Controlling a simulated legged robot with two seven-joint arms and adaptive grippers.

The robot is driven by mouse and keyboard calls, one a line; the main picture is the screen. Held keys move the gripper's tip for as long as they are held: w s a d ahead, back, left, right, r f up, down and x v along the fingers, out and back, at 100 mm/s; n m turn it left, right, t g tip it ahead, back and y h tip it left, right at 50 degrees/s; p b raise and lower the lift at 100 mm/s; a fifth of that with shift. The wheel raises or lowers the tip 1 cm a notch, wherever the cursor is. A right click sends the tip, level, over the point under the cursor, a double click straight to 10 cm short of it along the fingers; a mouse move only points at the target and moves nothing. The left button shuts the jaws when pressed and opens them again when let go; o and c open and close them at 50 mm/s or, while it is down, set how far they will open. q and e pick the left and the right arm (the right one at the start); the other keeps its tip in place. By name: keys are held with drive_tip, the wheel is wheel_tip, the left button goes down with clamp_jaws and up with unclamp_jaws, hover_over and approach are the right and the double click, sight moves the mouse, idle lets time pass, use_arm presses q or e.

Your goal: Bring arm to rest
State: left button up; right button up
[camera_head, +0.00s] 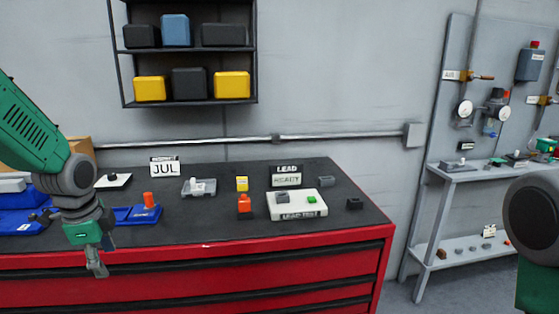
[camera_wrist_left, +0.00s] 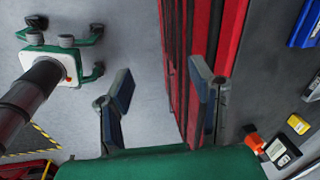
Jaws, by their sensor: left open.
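My left arm comes in from the left in the head view, and my left gripper (camera_head: 97,266) points down in front of the red workbench (camera_head: 200,257), near its front edge. In the left wrist view my left gripper (camera_wrist_left: 160,90) shows its two fingers wide apart, with nothing between them. The red drawer fronts (camera_wrist_left: 180,60) lie behind the fingers there. A green and black part of my right arm shows at the right edge of the head view. My right gripper is not in view.
A wall shelf (camera_head: 188,53) hangs above. A grey stand (camera_head: 460,180) with valves is at right. Bare floor lies between bench and stand.

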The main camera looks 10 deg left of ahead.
use_arm(q)
drive_tip(key=s+d+f+n+b, duration=0.2)
drive_tip(key=s+d+f, duration=0.1)
drive_tip(key=f, duration=0.5)
drive_tip(key=s+d+f+n+b, duration=0.1)
drive_tip(key=s+d+f+b, duration=0.1)
drive_tip(key=s+d+f, duration=0.35)
drive_tip(key=s+d+f+n+b, duration=0.1)
drive_tip(key=d+f+n+b, duration=0.1)
drive_tip(key=f, duration=0.7)
drive_tip(key=s+d+f+n+b, duration=0.3)
drive_tip(key=s+f, duration=0.5)
drive_tip(key=s, duration=0.1)
drive_tip(key=s+d+f+n+g+b, duration=0.1)
drive_tip(key=s+d+f+n+b, duration=0.2)
drive_tip(key=s+f, duration=0.4)
drive_tip(key=shift+s+d+f+n, duration=0.15)
drive_tip(key=shift+s+f+n, duration=0.4)
drive_tip(key=shift+s, duration=0.85)
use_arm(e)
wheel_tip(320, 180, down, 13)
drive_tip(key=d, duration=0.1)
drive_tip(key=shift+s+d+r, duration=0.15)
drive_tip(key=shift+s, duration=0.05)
use_arm(q)
drive_tip(key=shift+a+r+h, duration=0.1)
drive_tip(key=shift+a+h, duration=0.2)
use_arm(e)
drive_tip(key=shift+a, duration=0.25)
